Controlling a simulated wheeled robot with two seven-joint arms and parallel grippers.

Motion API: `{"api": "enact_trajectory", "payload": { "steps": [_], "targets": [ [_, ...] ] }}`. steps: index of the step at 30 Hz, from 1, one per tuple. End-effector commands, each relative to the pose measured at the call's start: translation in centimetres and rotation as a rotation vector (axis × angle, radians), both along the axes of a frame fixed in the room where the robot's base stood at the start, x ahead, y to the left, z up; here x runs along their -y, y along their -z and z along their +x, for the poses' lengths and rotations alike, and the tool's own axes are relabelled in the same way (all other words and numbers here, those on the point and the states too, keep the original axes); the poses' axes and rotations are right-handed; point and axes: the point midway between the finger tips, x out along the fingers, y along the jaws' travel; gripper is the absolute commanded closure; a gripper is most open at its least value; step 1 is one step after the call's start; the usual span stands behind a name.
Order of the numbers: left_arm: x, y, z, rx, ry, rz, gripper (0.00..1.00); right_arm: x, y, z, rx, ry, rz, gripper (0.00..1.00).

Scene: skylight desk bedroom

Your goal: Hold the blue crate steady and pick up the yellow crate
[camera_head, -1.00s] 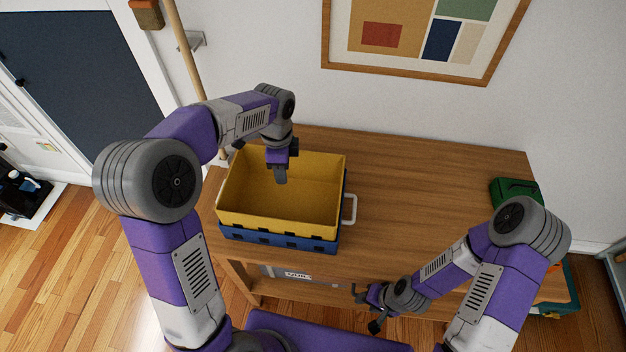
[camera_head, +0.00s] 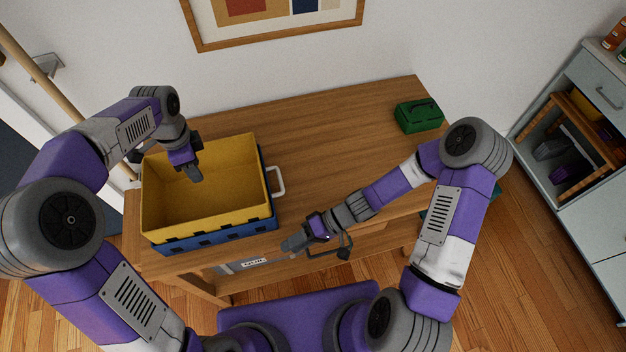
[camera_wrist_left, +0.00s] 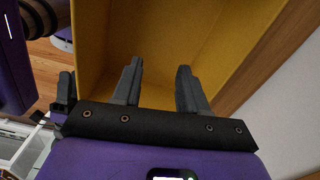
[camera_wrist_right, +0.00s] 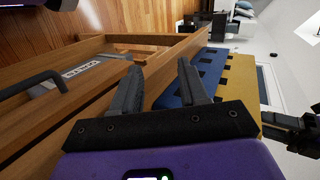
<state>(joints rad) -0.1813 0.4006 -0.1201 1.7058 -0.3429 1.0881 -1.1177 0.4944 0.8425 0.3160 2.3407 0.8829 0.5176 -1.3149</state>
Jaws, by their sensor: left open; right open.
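The yellow crate (camera_head: 240,165) is stacked on the blue crate (camera_head: 206,240) at the left end of the wooden table. Only the blue crate's lower band and right side show, with a white handle (camera_head: 277,180) at the right. My left gripper (camera_head: 195,174) is open over the yellow crate's inside, near its far left part; in the left wrist view the yellow crate (camera_wrist_left: 165,40) fills the space beyond the fingers. My right gripper (camera_head: 290,246) is open and empty at the table's front edge, right of the crates. The right wrist view shows the blue crate (camera_wrist_right: 212,68) beyond its fingers.
The wooden table (camera_head: 330,120) has free room right of the crates. A green toolbox (camera_head: 418,115) sits at its far right. A shelf cabinet (camera_head: 575,140) stands at the right. A wooden pole (camera_head: 50,85) leans at the left.

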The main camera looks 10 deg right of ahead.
Motion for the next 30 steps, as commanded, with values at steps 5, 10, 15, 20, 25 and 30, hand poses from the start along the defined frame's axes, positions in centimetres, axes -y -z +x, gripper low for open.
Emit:
{"api": "enact_trajectory", "payload": {
  "steps": [5, 10, 15, 20, 25, 30],
  "targets": [
    [0.0, 0.0, 0.0, 0.0, 0.0, 0.0, 0.57, 3.2, -2.2, 8.0, 0.036, 0.274, 0.09, 0.56],
    [0.0, 0.0, 0.0, 0.0, 0.0, 0.0, 0.57, 6.2, -3.9, 13.0, 0.083, 0.452, 0.148, 0.56],
    [0.0, 0.0, 0.0, 0.0, 0.0, 0.0, 0.57, 7.4, -4.7, 15.0, 0.108, 0.523, 0.172, 0.56],
    [0.0, 0.0, 0.0, 0.0, 0.0, 0.0, 0.57, 6.1, -4.3, 15.7, 0.109, 0.529, 0.178, 0.56],
    [0.0, 0.0, 0.0, 0.0, 0.0, 0.0, 0.57, 3.7, -3.4, 16.6, 0.108, 0.528, 0.177, 0.56],
    [0.0, 0.0, 0.0, 0.0, 0.0, 0.0, 0.57, 1.9, -2.6, 17.4, 0.107, 0.529, 0.174, 0.56]
  ]
}}
